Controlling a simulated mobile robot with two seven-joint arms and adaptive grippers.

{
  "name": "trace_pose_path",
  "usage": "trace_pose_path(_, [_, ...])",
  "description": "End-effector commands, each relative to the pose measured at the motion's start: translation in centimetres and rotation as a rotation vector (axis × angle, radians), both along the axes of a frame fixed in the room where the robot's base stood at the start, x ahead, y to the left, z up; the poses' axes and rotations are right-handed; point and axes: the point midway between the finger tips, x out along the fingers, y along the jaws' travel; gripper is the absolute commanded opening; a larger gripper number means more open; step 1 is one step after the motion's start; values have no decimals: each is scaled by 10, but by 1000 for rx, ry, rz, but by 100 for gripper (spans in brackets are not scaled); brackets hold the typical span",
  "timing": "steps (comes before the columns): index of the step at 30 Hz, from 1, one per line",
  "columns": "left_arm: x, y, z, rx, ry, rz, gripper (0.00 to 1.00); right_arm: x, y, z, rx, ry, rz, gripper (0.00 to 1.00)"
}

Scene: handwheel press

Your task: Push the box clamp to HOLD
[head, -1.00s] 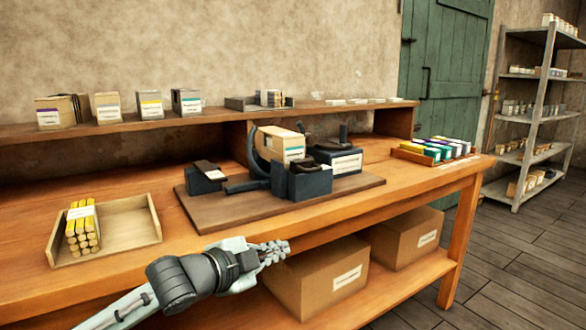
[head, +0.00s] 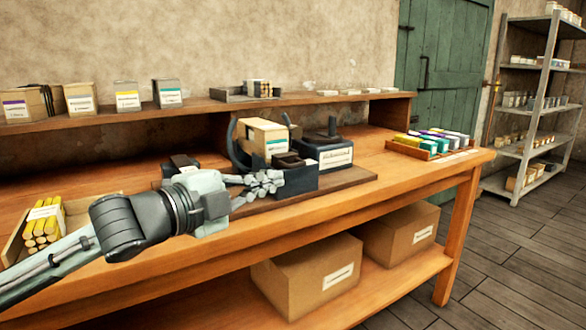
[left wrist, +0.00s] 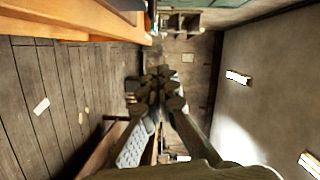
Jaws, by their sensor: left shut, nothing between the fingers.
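The dark press assembly sits on a brown board (head: 345,181) on the bench in the head view. A tan box with a white and teal label (head: 262,139) stands upright in it, beside a curved dark arm (head: 235,148). A dark block (head: 302,178) with a brown-black pad on top stands in front of the box; I cannot tell which part is the box clamp, or read a HOLD mark. My left gripper (head: 272,182) is shut and empty, in front of the dark block in the picture; contact cannot be told. It also shows in the left wrist view (left wrist: 157,82).
A dark labelled unit (head: 325,153) stands right of the box. A tray of yellow sticks (head: 42,225) is at the left, partly behind my arm. A tray of coloured packs (head: 432,146) is at the right. Cartons (head: 308,276) lie on the lower shelf.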

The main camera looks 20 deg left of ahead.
Motion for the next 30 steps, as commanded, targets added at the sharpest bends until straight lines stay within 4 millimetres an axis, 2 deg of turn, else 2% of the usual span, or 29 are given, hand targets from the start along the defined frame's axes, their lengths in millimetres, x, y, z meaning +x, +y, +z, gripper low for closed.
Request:
trace_pose_path(2, [7,-2,2,-6,-2,1,0,0,0,-2,1,5,0,79])
trace_pose_path(5, [18,-8,3,-6,-3,-2,0,3,0,-18,10,14,-5,79])
trace_pose_path(16, [88,-38,-3,-5,1,-1,0,8,1,-47,24,26,1,79])
trace_pose_path(21, [103,-17,-11,1,3,1,0,8,1,-50,26,27,2,79])
trace_pose_path(30, [111,-5,-15,1,2,-1,0,8,1,-53,26,30,1,79])
